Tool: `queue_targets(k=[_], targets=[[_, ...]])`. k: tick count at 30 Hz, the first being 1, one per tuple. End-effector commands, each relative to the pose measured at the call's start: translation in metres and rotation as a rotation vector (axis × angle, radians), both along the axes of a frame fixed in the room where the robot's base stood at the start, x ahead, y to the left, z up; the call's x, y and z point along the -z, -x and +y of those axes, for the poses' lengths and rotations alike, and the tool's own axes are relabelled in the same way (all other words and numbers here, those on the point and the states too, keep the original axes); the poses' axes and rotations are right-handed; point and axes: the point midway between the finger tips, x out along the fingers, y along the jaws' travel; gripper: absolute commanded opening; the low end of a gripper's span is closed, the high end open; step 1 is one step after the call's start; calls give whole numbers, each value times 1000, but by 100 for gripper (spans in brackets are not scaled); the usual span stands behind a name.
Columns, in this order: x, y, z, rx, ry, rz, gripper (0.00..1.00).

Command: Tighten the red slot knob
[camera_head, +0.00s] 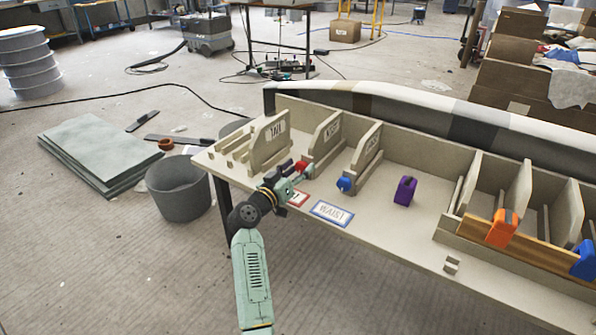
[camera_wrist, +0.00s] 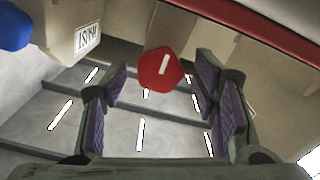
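The red slot knob (camera_wrist: 160,75) is in the upper middle of the wrist view, with a pale slot mark across its face. The mark stands close to upright, slightly tilted. My gripper (camera_wrist: 162,88) is open, its purple-padded fingers on either side of the knob with a gap on both sides. In the head view the red knob (camera_head: 301,167) shows at the near end of a slot between beige dividers. There my gripper (camera_head: 293,178) reaches it from the front left and partly covers it.
A blue knob (camera_head: 344,184) sits to the right on the bench (camera_head: 375,225), then a purple piece (camera_head: 405,192). Upright dividers (camera_head: 327,135) stand close behind my gripper. A WAIST label (camera_head: 331,213) lies at the front edge. A grey bin (camera_head: 178,190) stands on the floor at left.

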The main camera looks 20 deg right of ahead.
Motion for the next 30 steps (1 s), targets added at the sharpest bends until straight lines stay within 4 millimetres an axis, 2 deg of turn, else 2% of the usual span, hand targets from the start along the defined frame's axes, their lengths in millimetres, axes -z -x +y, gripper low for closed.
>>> queue_targets(k=[2,21,30], targets=[[0,0,0,0,0,0,48],[1,0,0,0,0,0,6],[-3,0,1,-1,-19,-20,6]])
